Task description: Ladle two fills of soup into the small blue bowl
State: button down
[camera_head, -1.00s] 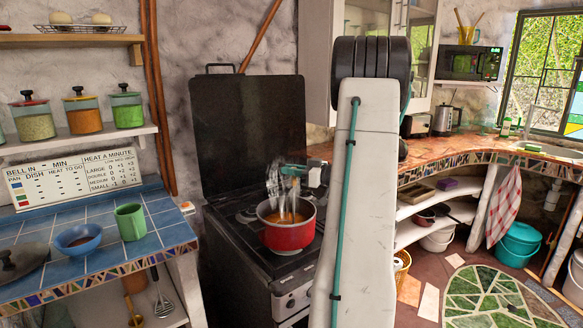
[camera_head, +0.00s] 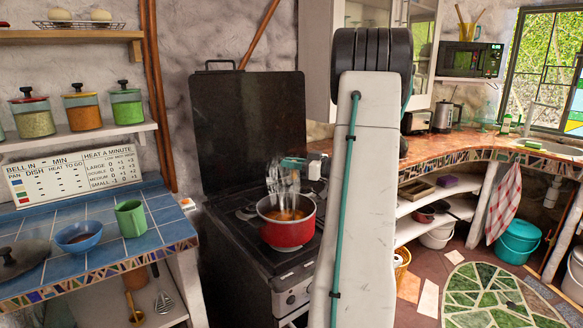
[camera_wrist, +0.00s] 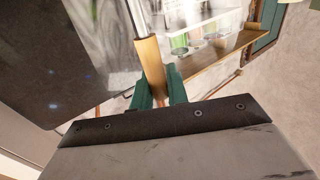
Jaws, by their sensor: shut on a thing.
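The red pot (camera_head: 288,234) stands on the stove with orange soup (camera_head: 284,214) in it and steam rising. The small blue bowl (camera_head: 78,237) sits on the blue-tiled counter at left, beside a green cup. My gripper (camera_head: 293,161) is above the pot, partly hidden by my arm. In the wrist view its green fingers are shut on the tan handle of the ladle (camera_wrist: 149,56). The ladle's lower end is hard to make out in the steam. I cannot tell how full it is. The inside of the blue bowl looks dark, and its contents are unclear.
A green cup (camera_head: 130,218) and a dark lid (camera_head: 20,259) are near the bowl on the tiled counter (camera_head: 170,222). The raised stove cover (camera_head: 250,130) stands behind the pot. Shelves with jars (camera_head: 127,104) hang above the counter.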

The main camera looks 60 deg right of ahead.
jog(key=shift+r, duration=5.4)
